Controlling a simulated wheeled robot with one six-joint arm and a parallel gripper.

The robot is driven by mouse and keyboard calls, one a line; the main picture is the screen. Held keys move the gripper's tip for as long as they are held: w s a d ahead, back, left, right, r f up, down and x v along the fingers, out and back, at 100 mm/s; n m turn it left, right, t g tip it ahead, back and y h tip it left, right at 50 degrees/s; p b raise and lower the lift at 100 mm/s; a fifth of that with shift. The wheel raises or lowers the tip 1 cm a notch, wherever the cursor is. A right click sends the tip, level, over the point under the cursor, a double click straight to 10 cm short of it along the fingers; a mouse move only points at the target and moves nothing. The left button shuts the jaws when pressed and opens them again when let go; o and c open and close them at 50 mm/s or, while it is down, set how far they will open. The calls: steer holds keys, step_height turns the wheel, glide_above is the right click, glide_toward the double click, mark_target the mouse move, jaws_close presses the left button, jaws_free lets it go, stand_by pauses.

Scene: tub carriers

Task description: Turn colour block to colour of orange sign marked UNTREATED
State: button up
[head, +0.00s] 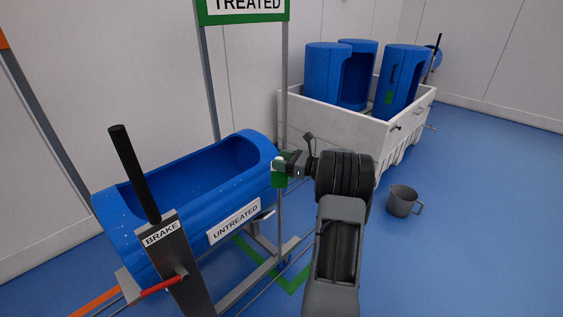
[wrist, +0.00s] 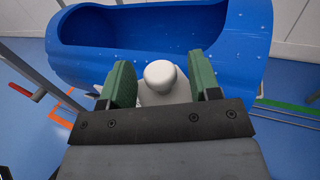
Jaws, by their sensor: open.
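A blue tub (head: 112,215) lies on its side on a rail carrier, with its opening upward and a white UNTREATED label (head: 234,222) on its side. It fills the top of the wrist view (wrist: 245,40). My gripper (head: 280,168) is at the tub's right end. In the wrist view my gripper's green fingers (wrist: 162,82) are open on either side of a pale rounded knob (wrist: 160,73); I cannot tell if they touch it. I cannot make out the colour block's face. Only an orange edge of a sign (head: 3,38) shows at far left, without lettering.
A green-bordered TREATED sign (head: 243,8) stands behind the tub. A black BRAKE lever (head: 134,170) rises in front. A white cart (head: 345,126) holds several blue tubs, one with a green square (head: 389,98). A grey mug (head: 402,201) stands on the floor at right.

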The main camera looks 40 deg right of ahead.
steer(key=c, duration=0.9)
steer(key=shift+h, duration=0.3)
steer(key=shift+a+m+t+h, duration=0.2)
steer(key=shift+m+t+h, duration=0.6)
steer(key=shift+m+h, duration=0.35)
steer(key=m+h, duration=0.1)
steer(key=h, duration=0.1)
steer(key=m+t+h+b, duration=0.1)
steer(key=shift+a+f+m+h, duration=0.1)
steer(key=shift+f+m+h, duration=0.15)
steer(key=shift+h, duration=0.1)
steer(key=m+h+b, duration=0.3)
steer(key=h+b, duration=0.1)
steer(key=h, duration=0.1)
steer(key=shift+a, duration=0.1)
steer(key=shift+r+m+h+b, duration=0.1)
steer(key=shift+m+h+b, duration=0.5)
steer(key=shift+h+b, duration=0.35)
steer(key=shift+r, duration=0.1)
